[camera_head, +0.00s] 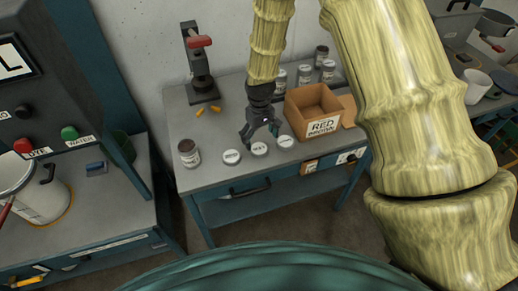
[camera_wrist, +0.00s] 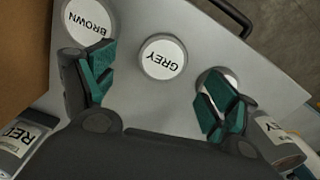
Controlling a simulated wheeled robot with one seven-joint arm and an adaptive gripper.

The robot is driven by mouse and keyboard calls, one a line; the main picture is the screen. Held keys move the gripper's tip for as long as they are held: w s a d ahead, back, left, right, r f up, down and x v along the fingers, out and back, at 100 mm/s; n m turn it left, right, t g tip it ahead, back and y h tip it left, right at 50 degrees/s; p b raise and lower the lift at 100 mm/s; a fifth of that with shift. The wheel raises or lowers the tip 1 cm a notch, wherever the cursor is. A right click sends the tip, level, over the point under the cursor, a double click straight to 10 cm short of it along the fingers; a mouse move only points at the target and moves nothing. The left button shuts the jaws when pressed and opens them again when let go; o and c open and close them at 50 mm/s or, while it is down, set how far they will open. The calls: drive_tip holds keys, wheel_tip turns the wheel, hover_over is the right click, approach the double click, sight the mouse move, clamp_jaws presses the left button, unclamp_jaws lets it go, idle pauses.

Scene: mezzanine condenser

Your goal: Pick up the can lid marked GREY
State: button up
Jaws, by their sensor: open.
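The can lid marked GREY (camera_wrist: 162,57) is a round white-faced disc with a grey rim, lying flat on the workbench. It is ahead of and between the spread fingers of my gripper (camera_wrist: 158,82) in the wrist view, touching neither in that picture. In the head view it is the middle lid (camera_head: 259,150) of a row of three, with my gripper (camera_head: 260,133) just above it, open and empty. A lid marked BROWN (camera_wrist: 88,17) lies to one side, partly behind a finger. The third lid (camera_wrist: 231,79) is mostly hidden by the other finger.
A brown box marked RED (camera_head: 313,105) stands right of the lids. A jar (camera_head: 188,153) stands left of them. Several cans (camera_head: 304,74) are behind, and a black press with a red handle (camera_head: 199,60) is at back left. The bench's front edge is close to the lids.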

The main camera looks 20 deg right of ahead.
sight(259, 148)
drive_tip(key=shift+a+f+p, duration=0.2)
drive_tip(key=shift+f+p, duration=0.75)
drive_tip(key=shift+f, duration=0.35)
drive_tip(key=shift+w+f+p, duration=0.1)
drive_tip(key=shift+f+p, duration=0.2)
drive_tip(key=shift+f, duration=0.95)
drive_tip(key=c, duration=1)
